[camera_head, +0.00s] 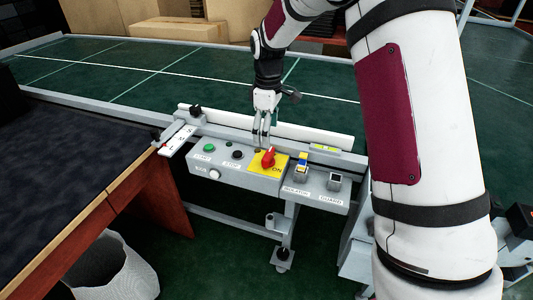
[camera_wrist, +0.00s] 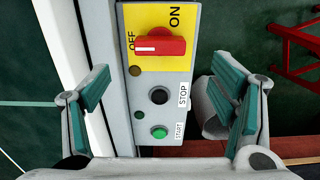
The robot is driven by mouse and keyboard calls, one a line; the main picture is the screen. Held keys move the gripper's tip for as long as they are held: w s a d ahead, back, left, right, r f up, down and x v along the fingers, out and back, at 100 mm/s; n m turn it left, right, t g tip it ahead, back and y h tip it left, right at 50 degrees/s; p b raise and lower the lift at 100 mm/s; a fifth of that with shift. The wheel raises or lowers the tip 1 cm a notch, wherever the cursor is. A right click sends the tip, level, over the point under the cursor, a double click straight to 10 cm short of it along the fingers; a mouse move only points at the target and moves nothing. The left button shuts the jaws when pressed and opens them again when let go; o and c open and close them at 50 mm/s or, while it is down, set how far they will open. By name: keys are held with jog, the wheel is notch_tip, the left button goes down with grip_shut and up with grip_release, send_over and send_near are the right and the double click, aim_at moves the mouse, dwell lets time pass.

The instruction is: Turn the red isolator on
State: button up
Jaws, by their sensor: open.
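The red isolator handle (camera_head: 268,158) sits on a yellow plate (camera_head: 254,167) on the grey control panel. In the wrist view the red handle (camera_wrist: 160,47) lies crosswise near the top, on the yellow plate (camera_wrist: 185,63). OFF is printed by its left end and ON at the upper right; I cannot tell for certain which mark it points to. My gripper (camera_head: 262,143) points down just behind and above the handle in the head view. In the wrist view my gripper (camera_wrist: 162,82) is open and empty, its fingers either side of the panel, below the handle in the picture.
The panel carries a green START button (camera_head: 209,148), a black STOP button (camera_head: 237,154), a blue-yellow switch (camera_head: 302,163) and a GUARD switch (camera_head: 335,180). A white rail (camera_head: 310,134) runs behind it. A dark table (camera_head: 60,150) stands left, a white bin (camera_head: 115,270) below.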

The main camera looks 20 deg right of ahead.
aim_at(268, 153)
notch_tip(268, 153, down, 8)
jog(key=shift+f+b, duration=0.2)
jog(key=shift+b, duration=0.25)
jog(key=c, duration=1.2)
